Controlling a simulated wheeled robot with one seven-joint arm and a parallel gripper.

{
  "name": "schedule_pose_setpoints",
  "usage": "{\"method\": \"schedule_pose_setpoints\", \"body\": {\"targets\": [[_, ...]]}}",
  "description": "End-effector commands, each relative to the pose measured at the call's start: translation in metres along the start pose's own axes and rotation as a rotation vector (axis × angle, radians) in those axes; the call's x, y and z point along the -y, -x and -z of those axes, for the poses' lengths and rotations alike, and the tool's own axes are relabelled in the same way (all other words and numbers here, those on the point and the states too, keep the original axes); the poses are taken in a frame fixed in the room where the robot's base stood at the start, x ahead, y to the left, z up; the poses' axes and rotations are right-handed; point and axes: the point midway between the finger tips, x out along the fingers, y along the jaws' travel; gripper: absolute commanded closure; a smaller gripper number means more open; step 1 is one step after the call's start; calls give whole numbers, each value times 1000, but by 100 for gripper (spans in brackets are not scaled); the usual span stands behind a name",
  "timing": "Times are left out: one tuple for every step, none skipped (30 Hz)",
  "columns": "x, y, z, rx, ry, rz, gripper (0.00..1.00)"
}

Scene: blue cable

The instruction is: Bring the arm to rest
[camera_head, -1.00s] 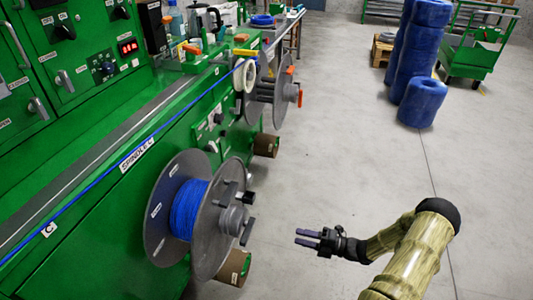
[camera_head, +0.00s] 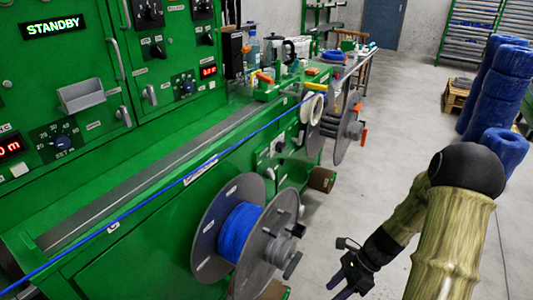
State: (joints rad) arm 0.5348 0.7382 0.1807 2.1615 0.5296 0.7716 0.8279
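My arm (camera_head: 450,235) reaches in from the lower right, over the concrete floor. My gripper (camera_head: 340,287) is at the lower end of the arm, near the bottom edge of the head view. It points down and to the left, with two dark fingers that look spread apart, and nothing shows between them. It is to the right of the grey spool (camera_head: 283,243) wound with blue cable (camera_head: 238,232), apart from it. The tips are partly cut off by the picture's edge.
The green machine (camera_head: 130,250) fills the left side, with a blue cable line (camera_head: 215,152) along its front. A second grey reel (camera_head: 345,135) stands farther back. Blue coils (camera_head: 500,90) are stacked at the right on the far floor. Bare floor (camera_head: 385,140) lies between.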

Motion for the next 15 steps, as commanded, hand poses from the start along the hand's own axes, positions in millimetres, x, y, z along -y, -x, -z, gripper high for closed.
{"method": "schedule_pose_setpoints", "body": {"targets": [[-6, 7, -8, -66, 106, 3, 58], [-9, 10, -11, -103, 170, 3, 58], [-14, 14, -15, -153, 258, 4, 58], [-17, 18, -18, -190, 324, 2, 58], [-20, 21, -22, -226, 389, 2, 58], [-24, 26, -26, -273, 477, -1, 58], [-27, 30, -30, -308, 543, -4, 58], [-30, 34, -33, -343, 609, -6, 58], [-34, 38, -38, -387, 697, -11, 58], [-37, 42, -42, -421, 764, -14, 58], [-40, 46, -46, -454, 830, -19, 58], [-44, 50, -51, -497, 918, -25, 58], [-47, 53, -55, -529, 981, -29, 58], [-50, 56, -58, -558, 1041, -34, 58], [-53, 60, -63, -595, 1117, -40, 58]]}}
